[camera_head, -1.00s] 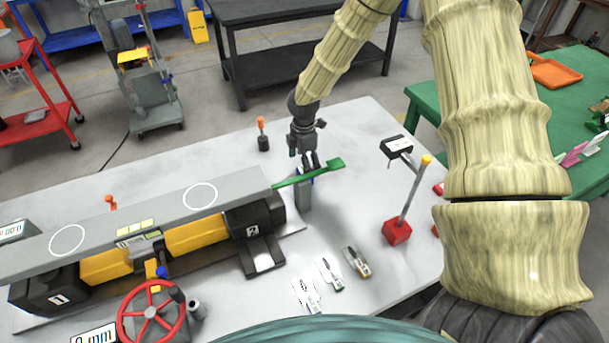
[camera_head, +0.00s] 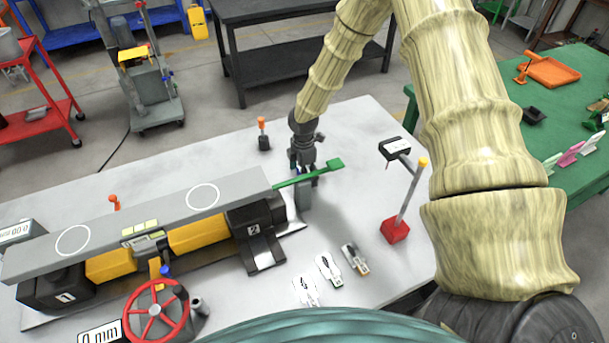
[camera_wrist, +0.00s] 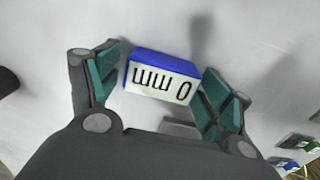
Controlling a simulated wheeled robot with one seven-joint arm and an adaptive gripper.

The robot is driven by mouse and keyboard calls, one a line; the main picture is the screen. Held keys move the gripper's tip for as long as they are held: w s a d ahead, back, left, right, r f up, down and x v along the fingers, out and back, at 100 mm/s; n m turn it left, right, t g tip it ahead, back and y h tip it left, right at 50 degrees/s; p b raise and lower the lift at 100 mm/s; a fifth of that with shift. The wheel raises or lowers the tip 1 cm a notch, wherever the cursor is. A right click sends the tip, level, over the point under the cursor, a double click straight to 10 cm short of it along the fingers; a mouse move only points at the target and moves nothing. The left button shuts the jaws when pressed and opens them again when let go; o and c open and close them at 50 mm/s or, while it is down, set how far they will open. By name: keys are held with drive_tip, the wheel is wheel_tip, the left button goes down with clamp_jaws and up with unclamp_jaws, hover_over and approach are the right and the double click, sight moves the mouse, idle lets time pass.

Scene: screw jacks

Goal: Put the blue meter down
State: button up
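The blue meter (camera_wrist: 160,78) has a white face reading 0 mm and lies between the two teal fingers of my gripper (camera_wrist: 160,85) in the wrist view. The fingers are spread, with a narrow gap at the meter's left side and a smaller one at its right. In the head view my gripper (camera_head: 304,168) points down over the table (camera_head: 350,125), behind the green lever (camera_head: 318,173). A grey upright block (camera_head: 303,196) shows below it. The meter's blue body is mostly hidden there, and I cannot tell what its underside touches.
The long grey jack rig (camera_head: 140,225) with a red handwheel (camera_head: 156,311) fills the table's left. A red-based post (camera_head: 395,230) stands right. Several small tags (camera_head: 328,270) lie in front. An orange-topped piece (camera_head: 263,134) stands behind. Clear table lies between gripper and post.

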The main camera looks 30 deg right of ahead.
drive_tip(key=c, duration=0.9)
drive_tip(key=shift+o, duration=0.2)
